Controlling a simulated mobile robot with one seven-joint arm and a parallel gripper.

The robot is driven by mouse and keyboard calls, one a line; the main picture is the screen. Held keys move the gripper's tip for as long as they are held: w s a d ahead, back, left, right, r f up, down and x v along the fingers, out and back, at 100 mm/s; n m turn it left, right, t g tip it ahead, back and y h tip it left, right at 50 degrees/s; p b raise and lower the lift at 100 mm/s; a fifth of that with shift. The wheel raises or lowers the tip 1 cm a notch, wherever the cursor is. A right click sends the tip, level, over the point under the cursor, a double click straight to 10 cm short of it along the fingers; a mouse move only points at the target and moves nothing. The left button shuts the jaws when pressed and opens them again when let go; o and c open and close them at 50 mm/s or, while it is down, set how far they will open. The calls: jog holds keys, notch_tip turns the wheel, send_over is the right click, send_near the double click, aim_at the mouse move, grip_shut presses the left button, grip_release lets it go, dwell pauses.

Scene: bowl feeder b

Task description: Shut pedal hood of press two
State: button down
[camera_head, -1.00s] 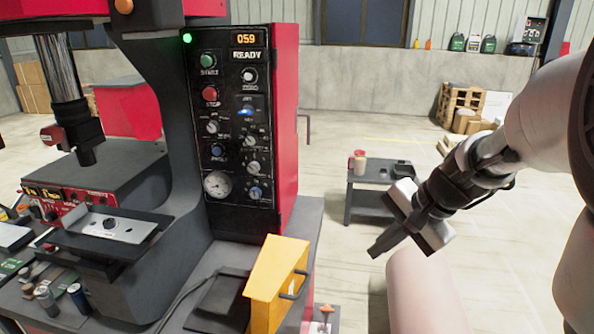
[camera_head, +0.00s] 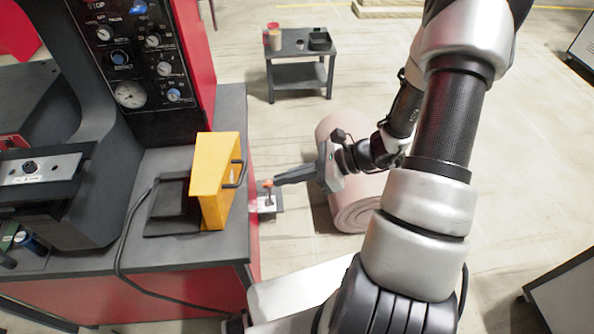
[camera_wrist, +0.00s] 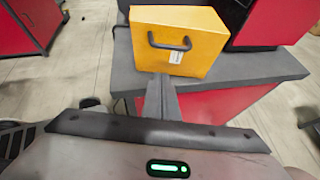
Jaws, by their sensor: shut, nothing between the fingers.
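The yellow pedal hood (camera_head: 211,180) stands raised on the press's dark table, at the right edge of the black pedal base (camera_head: 172,222). A dark handle (camera_head: 235,173) sits on its right face. In the wrist view the hood (camera_wrist: 180,48) and its handle (camera_wrist: 169,42) face the camera. My gripper (camera_head: 277,181) is shut and empty, to the right of the hood, past the table's edge. Its fingers point left toward the handle and look apart from it. In the wrist view the closed fingers (camera_wrist: 160,84) show just below the hood.
The press's control panel (camera_head: 130,55) rises behind the table. A small lever with an orange knob (camera_head: 268,184) stands beside the table's side, close to my fingertips. A pink roll (camera_head: 350,200) lies on the floor behind my gripper. A dark cart (camera_head: 298,65) stands farther back.

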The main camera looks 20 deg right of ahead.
jog(key=w+a, duration=0.3)
jog(key=a, duration=0.3)
jog(key=shift+a+f+p, duration=0.3)
jog(key=shift+f+p, duration=0.05)
jog(key=shift+p, duration=0.05)
jog(key=shift+r, duration=0.1)
